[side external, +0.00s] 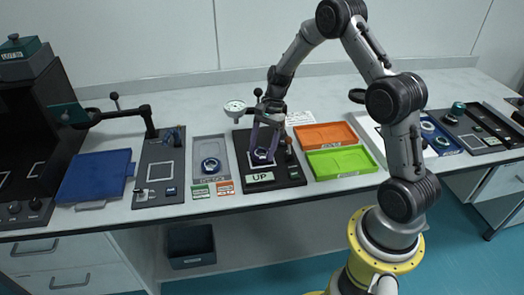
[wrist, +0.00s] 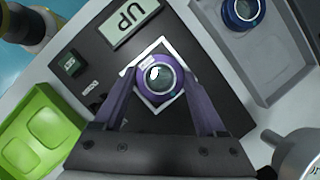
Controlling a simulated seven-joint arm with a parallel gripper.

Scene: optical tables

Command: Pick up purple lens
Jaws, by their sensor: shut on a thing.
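The purple lens (wrist: 160,78) is a round purple ring with clear glass in its middle. It sits within a white square outline on a black device whose display (wrist: 127,24) reads UP. My gripper (wrist: 158,92) has its two purple fingers shut on the lens, one on each side. In the side view my gripper (side external: 263,150) reaches down to the black device (side external: 290,178), and the lens (side external: 261,155) shows small between the fingers. I cannot tell whether the lens is touching the device.
A grey tray (side external: 228,174) with a blue lens (side external: 210,165) stands left of the device. Orange (side external: 325,134) and green (side external: 341,161) trays stand to its right. A round gauge (side external: 234,107) is behind my gripper. A blue plate (side external: 95,175) lies farther left.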

